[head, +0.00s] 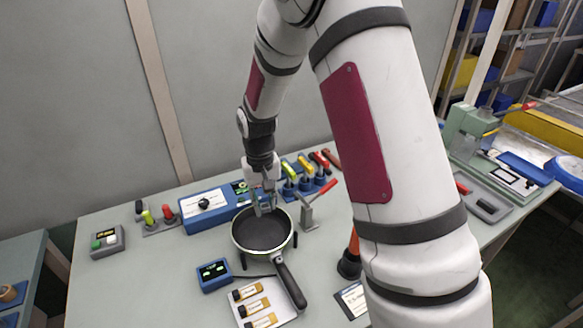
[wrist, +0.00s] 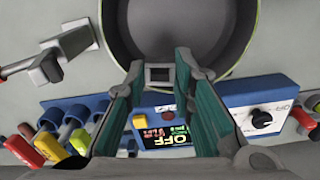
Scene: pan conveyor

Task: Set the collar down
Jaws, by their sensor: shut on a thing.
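My gripper (wrist: 159,72) is shut on a small grey square piece with a dark opening, which I take to be the collar (wrist: 149,73). It sits between the two fingertips, in front of the pan's inside wall in the wrist view. In the head view my gripper (head: 265,209) points down at the far rim of a dark frying pan (head: 262,236). The collar is too small to make out there. I cannot tell whether it touches the pan. The pan also shows in the wrist view (wrist: 232,50).
A blue control box (head: 205,207) with a knob and display stands behind the pan. A grey clamp with a red lever (head: 310,210) stands right of the pan. The pan's handle (head: 290,285) points toward the front, beside a tray of labelled items (head: 262,303).

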